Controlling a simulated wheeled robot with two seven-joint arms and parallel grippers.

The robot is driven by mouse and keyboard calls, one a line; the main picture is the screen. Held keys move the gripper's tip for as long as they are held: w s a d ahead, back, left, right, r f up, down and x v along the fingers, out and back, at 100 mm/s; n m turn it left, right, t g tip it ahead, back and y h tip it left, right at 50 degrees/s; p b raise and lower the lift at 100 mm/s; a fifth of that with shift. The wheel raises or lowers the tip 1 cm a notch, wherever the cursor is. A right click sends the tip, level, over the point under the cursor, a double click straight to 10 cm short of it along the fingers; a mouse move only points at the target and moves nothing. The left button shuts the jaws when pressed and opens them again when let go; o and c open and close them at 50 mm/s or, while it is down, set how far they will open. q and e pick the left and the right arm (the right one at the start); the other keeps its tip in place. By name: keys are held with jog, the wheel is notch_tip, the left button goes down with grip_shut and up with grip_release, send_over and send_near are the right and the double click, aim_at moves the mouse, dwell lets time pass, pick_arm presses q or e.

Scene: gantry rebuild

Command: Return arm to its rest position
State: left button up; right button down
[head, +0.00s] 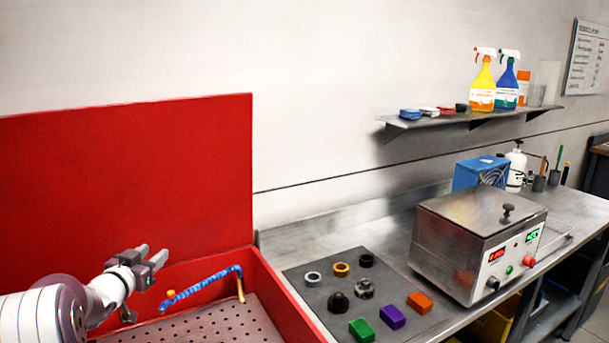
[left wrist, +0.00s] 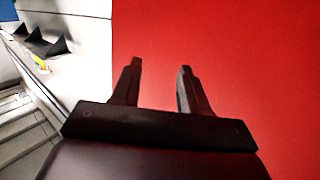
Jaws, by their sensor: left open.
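My left arm comes in from the lower left of the head view. Its gripper (head: 152,258) is held above the red bin (head: 268,290), in front of the bin's raised red lid (head: 130,170). In the left wrist view the two fingers of the gripper (left wrist: 156,88) stand apart with nothing between them, against the red panel (left wrist: 250,70). My right gripper is in neither view.
A blue segmented hose (head: 205,285) rises inside the bin. Right of it, a dark mat (head: 318,295) holds rings and coloured blocks on the steel bench. A steel heated bath (head: 470,250) stands beyond. A wall shelf (head: 440,121) holds spray bottles.

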pick_arm(q)
jog(key=s+d+f+n+g+y, duration=0.2)
jog(key=s+d+f+g+y, duration=0.1)
jog(key=s+d+f+g, duration=0.5)
jog(key=s+d+f+g+h, duration=0.15)
jog(key=s+d, duration=0.25)
jog(key=s, duration=0.4)
jog(key=s+d+f+g, duration=0.3)
jog(key=s+d, duration=0.2)
jog(key=s, duration=0.4)
jog(key=s+d+f+g, duration=0.2)
jog(key=s+d, duration=0.2)
jog(key=s, duration=0.4)
notch_tip(320, 180, down, 12)
jog(key=s+b, duration=0.2)
jog(key=b, duration=0.8)
notch_tip(320, 180, up, 15)
jog(key=p, duration=1.4)
jog(key=shift+s+d+g, duration=0.15)
jog(key=shift+s+g, duration=0.05)
jog(key=shift+g, duration=0.15)
